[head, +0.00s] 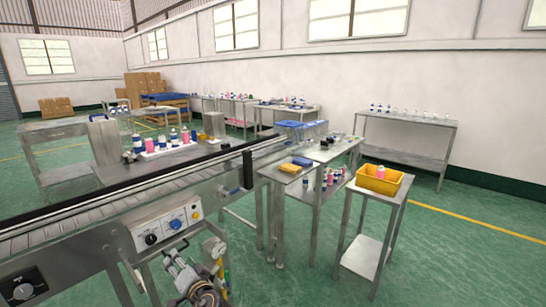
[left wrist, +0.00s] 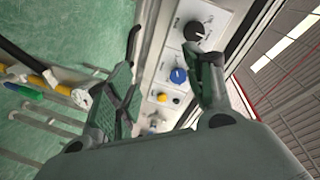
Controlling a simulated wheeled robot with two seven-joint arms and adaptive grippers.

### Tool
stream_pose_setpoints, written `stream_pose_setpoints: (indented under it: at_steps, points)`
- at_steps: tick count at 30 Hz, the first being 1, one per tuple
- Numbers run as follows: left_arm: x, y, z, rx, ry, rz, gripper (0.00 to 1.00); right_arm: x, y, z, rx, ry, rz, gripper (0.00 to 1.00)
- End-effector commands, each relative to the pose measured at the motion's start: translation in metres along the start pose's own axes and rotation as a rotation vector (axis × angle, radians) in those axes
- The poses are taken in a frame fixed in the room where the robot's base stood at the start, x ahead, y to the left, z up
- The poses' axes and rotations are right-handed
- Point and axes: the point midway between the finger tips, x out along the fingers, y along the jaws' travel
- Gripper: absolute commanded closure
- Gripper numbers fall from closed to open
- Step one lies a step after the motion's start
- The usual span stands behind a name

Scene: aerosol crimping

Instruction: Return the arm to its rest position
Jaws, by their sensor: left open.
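My left gripper (head: 182,264) is low in the head view, in front of the conveyor's control panel (head: 163,228). Its two dark fingers also show in the left wrist view (left wrist: 166,48), spread apart with nothing between them. The panel with its black, blue and yellow controls shows behind the fingers in the left wrist view (left wrist: 178,62). I cannot tell whether a finger touches the panel. My right gripper is not in view.
The conveyor (head: 95,208) crosses the left side. A yellow bin (head: 381,186) with a pink item stands on a small steel table at the right. Blue bins (head: 290,133) are farther back. Green floor (head: 450,255) is clear at the right.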

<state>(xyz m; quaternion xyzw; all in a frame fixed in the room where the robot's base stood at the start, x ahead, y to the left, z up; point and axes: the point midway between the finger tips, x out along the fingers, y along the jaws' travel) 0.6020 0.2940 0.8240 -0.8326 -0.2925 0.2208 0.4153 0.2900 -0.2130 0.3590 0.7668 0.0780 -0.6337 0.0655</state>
Motion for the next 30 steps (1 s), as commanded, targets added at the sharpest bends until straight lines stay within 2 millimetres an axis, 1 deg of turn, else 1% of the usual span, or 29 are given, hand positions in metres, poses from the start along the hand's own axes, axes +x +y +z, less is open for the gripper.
stream_pose_setpoints:
  at_steps: [1,3,10,16,19,26,29,30]
  points:
    - [0.001,0.012,0.001,0.001,0.000,0.042,0.47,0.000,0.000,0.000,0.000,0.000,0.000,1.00]
    - [0.001,0.029,0.003,-0.002,0.001,0.105,0.47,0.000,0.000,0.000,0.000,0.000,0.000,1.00]
    - [-0.002,0.086,0.012,-0.021,-0.009,0.306,0.47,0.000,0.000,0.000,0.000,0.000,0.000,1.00]
    - [-0.009,0.132,0.024,-0.053,-0.025,0.472,0.47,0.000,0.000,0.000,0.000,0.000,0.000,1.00]
    - [-0.014,0.155,0.032,-0.072,-0.039,0.554,0.47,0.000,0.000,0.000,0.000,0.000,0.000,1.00]
    - [-0.035,0.210,0.066,-0.124,-0.097,0.743,0.47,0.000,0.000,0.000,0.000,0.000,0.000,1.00]
    - [-0.047,0.233,0.085,-0.152,-0.134,0.824,0.47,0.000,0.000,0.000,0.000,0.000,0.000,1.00]
    - [-0.053,0.243,0.095,-0.163,-0.152,0.856,0.47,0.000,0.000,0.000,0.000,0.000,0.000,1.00]
